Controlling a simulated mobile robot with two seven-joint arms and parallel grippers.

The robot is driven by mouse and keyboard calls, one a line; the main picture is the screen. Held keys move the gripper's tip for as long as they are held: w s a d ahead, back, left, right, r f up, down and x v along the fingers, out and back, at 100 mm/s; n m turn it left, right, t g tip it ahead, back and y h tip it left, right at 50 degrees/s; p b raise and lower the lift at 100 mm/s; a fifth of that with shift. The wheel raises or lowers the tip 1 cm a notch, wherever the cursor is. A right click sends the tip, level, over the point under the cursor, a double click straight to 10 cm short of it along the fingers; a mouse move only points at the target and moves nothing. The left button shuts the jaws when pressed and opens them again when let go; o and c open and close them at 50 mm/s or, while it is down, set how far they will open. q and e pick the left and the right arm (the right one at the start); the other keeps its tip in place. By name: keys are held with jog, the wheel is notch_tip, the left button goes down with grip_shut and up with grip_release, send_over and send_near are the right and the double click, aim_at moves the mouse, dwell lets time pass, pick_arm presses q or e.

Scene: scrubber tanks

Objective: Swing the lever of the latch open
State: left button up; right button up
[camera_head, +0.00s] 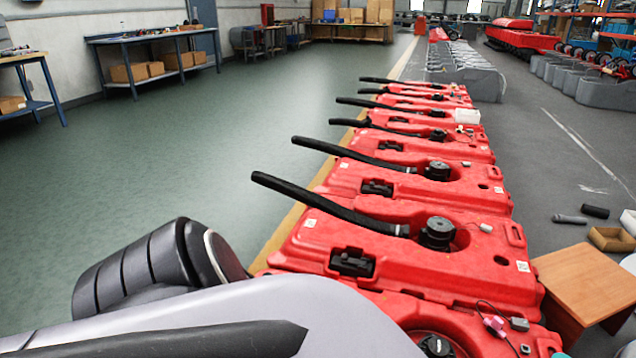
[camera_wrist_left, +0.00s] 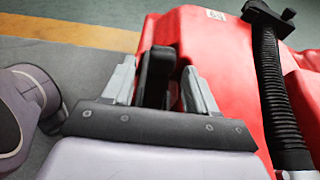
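In the left wrist view, my left gripper (camera_wrist_left: 159,82) has its two grey fingers apart. A black upright latch lever (camera_wrist_left: 157,72) stands between them, at the left edge of a red tank (camera_wrist_left: 220,50). I cannot tell whether either finger touches it. In the head view my left arm (camera_head: 230,315) covers the lower left, and the gripper and this lever are hidden there. The nearer red tanks (camera_head: 450,268) carry similar black latch-like parts (camera_head: 352,262) in recesses on their tops. My right gripper is in neither view.
Black hoses (camera_head: 330,205) stick out left from the row of red tanks; one ribbed hose (camera_wrist_left: 271,85) runs close right of the gripper. A small wooden table (camera_head: 585,285) stands at the right. The green floor (camera_head: 220,130) at left is clear.

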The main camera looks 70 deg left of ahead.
pick_arm(q)
jog(key=b+v, duration=0.1)
jog(key=v, duration=0.6)
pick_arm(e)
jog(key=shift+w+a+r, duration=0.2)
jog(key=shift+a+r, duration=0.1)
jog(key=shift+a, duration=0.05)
pick_arm(q)
jog(key=shift+w, duration=0.1)
